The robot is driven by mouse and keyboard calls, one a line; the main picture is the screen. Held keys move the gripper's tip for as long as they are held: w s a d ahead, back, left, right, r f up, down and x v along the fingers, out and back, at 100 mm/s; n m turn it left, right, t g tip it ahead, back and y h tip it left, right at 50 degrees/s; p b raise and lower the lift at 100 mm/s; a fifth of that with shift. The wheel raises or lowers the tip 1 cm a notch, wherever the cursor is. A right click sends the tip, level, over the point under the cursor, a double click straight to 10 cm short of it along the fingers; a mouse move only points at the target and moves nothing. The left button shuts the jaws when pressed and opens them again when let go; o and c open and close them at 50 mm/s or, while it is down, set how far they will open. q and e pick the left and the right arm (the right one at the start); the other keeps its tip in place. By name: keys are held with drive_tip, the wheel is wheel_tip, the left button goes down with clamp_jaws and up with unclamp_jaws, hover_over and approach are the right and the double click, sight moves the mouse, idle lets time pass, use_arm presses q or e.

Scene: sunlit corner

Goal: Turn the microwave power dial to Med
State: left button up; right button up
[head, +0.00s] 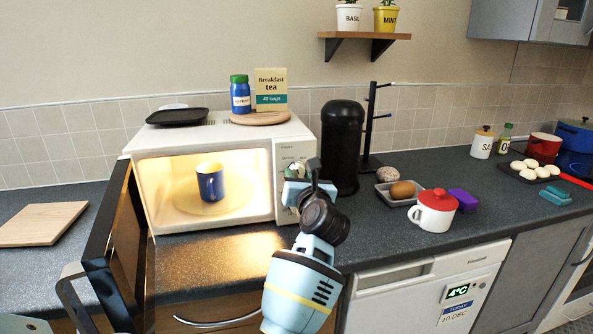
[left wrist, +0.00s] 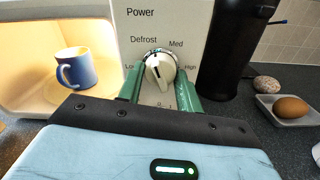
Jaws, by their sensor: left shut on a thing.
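The white microwave (head: 200,133) stands on the counter, door (head: 112,235) open, light on, a blue mug (head: 210,181) inside. Its power dial (left wrist: 160,71) is a cream knob on the panel, marked Low, Defrost, Med and High. The knob's ridge leans slightly left of upright, its upper end towards Defrost; I cannot tell the exact setting. My left gripper (head: 306,180) is at the panel, its green fingers (left wrist: 160,82) shut on the dial from both sides. In the head view the gripper largely hides the dial. My right gripper is not in view.
A black cylindrical appliance (head: 342,145) stands close right of the microwave. A tray (head: 385,200) with an egg and a red-lidded white pot (head: 434,212) are further right. A wooden board (head: 40,223) lies left. The open door juts forward at the left.

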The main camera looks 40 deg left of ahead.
use_arm(q)
drive_tip(key=m+p, duration=0.1)
drive_tip(key=m, duration=0.1)
drive_tip(key=m+p, duration=0.4)
drive_tip(key=shift+r, duration=0.4)
drive_tip(key=shift+f+m+p, duration=0.2)
drive_tip(key=shift+m+p, duration=0.2)
drive_tip(key=shift+m, duration=0.4)
drive_tip(key=shift+f+m, duration=0.15)
drive_tip(key=shift+m, duration=0.85)
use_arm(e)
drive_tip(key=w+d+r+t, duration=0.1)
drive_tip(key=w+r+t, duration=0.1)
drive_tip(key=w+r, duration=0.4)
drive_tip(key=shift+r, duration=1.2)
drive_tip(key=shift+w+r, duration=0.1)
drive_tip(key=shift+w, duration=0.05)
use_arm(q)
drive_tip(key=o, duration=1)
